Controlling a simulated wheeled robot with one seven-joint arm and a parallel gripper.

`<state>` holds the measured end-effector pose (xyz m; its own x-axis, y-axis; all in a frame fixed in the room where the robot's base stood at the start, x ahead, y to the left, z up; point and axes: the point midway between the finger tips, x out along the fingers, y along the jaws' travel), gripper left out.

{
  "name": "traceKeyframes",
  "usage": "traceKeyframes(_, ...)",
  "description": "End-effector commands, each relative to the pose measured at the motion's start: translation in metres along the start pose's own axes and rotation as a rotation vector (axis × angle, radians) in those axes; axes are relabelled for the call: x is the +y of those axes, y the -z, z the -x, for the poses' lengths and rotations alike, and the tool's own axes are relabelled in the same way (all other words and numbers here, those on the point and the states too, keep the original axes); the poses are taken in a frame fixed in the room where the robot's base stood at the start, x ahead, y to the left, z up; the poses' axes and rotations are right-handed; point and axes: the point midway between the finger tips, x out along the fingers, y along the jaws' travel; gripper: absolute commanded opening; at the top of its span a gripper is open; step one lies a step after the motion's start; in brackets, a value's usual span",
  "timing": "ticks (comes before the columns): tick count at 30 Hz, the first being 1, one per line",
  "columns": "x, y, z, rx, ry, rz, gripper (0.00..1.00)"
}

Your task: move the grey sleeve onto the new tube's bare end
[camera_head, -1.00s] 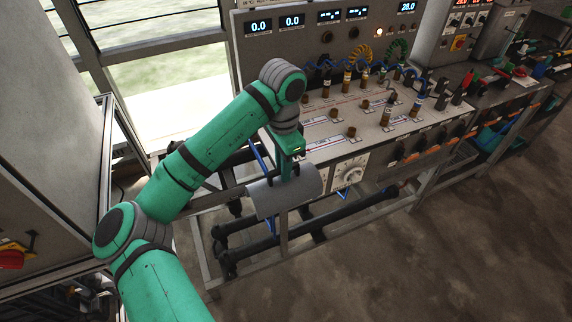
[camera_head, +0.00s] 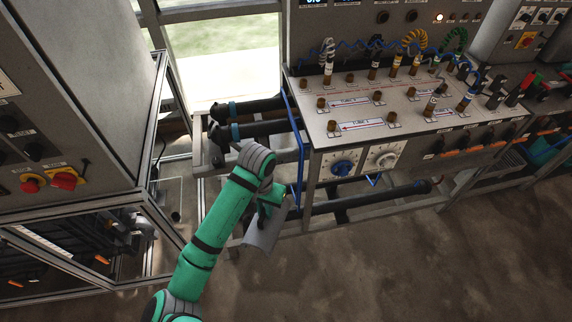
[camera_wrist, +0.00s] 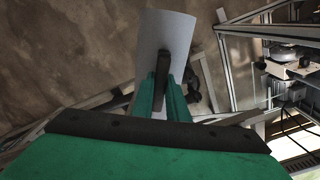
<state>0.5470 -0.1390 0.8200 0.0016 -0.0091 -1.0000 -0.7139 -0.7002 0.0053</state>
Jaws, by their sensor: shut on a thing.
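My gripper (camera_head: 268,208) is shut on the grey sleeve (camera_head: 262,236), a smooth curved shell that hangs tilted in front of the bench frame, clear of any tube. In the wrist view, my gripper (camera_wrist: 163,75) pinches the sleeve (camera_wrist: 168,30) at its edge, with the floor behind. Two black tubes (camera_head: 262,128) with blue bands run out from the bench's left side, their ends above and left of the sleeve. Another black tube (camera_head: 385,198) runs low under the bench, and its left part is hidden behind the sleeve and arm. I cannot tell which tube is the new one.
The bench (camera_head: 350,115) with pegs, dials and blue cables stands right of my arm. A grey cabinet (camera_head: 70,90) with red knobs stands at the left. Metal frame rails surround the tubes. The floor (camera_head: 400,270) in front is clear.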

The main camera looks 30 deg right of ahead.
Motion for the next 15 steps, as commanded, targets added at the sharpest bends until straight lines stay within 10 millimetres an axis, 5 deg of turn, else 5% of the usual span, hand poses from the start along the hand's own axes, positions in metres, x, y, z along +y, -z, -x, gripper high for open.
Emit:
traceKeyframes(6, -0.043, -0.04, -0.077, 0.007, -0.011, 0.351, 0.0)
traceKeyframes(15, -0.084, -0.08, -0.151, 0.007, -0.001, 0.679, 0.0)
